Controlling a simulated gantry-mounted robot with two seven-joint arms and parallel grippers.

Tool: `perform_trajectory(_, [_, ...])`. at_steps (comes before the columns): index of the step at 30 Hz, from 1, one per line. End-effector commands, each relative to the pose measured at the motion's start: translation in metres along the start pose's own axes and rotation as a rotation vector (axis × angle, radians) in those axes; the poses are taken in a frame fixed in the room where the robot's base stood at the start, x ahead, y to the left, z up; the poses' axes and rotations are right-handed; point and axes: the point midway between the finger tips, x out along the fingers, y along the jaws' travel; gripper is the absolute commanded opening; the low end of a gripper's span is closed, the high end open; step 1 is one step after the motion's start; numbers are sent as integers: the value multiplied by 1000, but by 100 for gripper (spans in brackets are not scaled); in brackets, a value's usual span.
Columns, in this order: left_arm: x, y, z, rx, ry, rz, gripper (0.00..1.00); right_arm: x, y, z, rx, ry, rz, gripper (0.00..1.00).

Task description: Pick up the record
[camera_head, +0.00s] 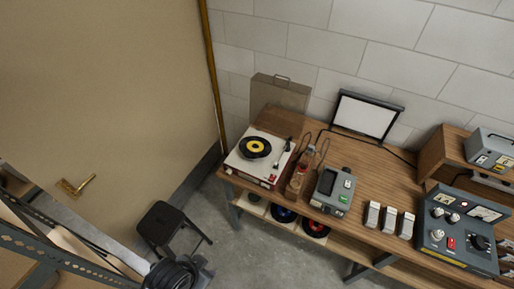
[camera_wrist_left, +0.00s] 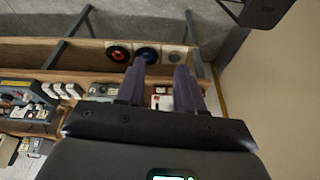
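A black record with a yellow label (camera_head: 255,147) lies on the platter of a white turntable (camera_head: 247,168) at the left end of a wooden bench (camera_head: 378,167). My left gripper (camera_wrist_left: 161,65) shows only in the left wrist view; its two dark fingers are apart with nothing between them. A small white and red patch (camera_wrist_left: 160,101) shows between the fingers, and I cannot tell whether it is the turntable. A blue-label record (camera_head: 284,214) and a red-label record (camera_head: 315,228) are on the shelf below; both also show in the left wrist view. My right gripper is in neither view.
A grey handheld-type device (camera_head: 332,190), several small grey-white blocks (camera_head: 372,214) and a control box (camera_head: 462,232) stand right of the turntable. A framed panel (camera_head: 364,115) leans at the back. A black stool (camera_head: 166,224) stands on the floor, left of the bench.

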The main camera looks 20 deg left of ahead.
Motion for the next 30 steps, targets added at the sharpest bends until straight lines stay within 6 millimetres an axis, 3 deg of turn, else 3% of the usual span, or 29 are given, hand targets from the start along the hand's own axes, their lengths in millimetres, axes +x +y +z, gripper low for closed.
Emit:
perform_trajectory(11, [0,0,0,0,0,0,37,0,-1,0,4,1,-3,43])
perform_trajectory(16, [0,0,0,0,0,0,16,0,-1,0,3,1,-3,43])
perform_trajectory(26, [0,0,0,19,1,0,16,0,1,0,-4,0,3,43])
perform_trajectory(30, [0,1,-20,132,103,-6,16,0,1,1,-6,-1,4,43])
